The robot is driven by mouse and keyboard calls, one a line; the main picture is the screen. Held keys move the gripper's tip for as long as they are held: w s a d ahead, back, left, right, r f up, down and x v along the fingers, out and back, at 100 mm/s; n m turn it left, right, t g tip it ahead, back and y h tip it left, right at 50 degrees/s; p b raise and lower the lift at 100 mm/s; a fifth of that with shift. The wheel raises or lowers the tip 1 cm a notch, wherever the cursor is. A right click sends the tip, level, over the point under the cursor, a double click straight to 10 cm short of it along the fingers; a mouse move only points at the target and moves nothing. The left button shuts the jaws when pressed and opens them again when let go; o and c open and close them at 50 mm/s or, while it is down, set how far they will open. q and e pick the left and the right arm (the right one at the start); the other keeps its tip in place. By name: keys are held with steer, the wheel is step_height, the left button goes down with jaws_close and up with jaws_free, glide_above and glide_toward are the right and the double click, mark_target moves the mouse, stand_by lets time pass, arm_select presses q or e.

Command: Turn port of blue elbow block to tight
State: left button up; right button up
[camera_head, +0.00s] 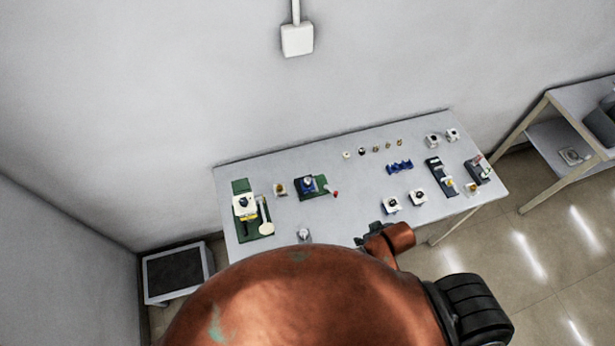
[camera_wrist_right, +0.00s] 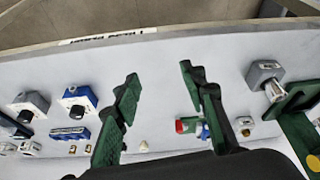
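In the head view a small blue block (camera_head: 309,184) with a dark top sits on a green base, a red-tipped part beside it. It may be the blue elbow block; its port is too small to read. In the right wrist view a blue block with a black round opening or knob (camera_wrist_right: 78,100) lies left of my right gripper (camera_wrist_right: 158,80). The gripper's green fingers are spread, with bare tabletop between their tips. The same gripper (camera_head: 372,234) shows small at the table's front edge in the head view. My left gripper is not in view.
My orange arm hides the front edge. A shelf (camera_head: 548,145) stands right.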

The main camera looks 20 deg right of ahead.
steer(key=w+a+r+n+y, duration=0.15)
steer(key=w+a+n, duration=0.25)
steer(key=a, duration=0.4)
steer(key=w+a+r+n+g+y, duration=0.15)
steer(key=w+a+n, duration=0.3)
steer(key=a, duration=0.45)
steer(key=w+a+n+y, duration=0.2)
steer(key=w+a+n, duration=0.25)
steer(key=a, duration=0.35)
step_height(320, 180, up, 4)
steer(key=r+n+g+h, duration=0.1)
steer(key=n+g+h, duration=0.3)
steer(key=n, duration=0.9)
glide_above(307, 180)
steer(key=shift+s+f+t+h+p, duration=0.1)
steer(key=shift+f+t+h+p, duration=0.2)
steer(key=shift+t+h, duration=0.4)
steer(key=shift+d, duration=0.1)
step_height(307, 180, down, 7)
steer(key=shift+f+p, duration=0.2)
steer(key=shift+p, duration=0.2)
steer(key=shift+c, duration=0.3)
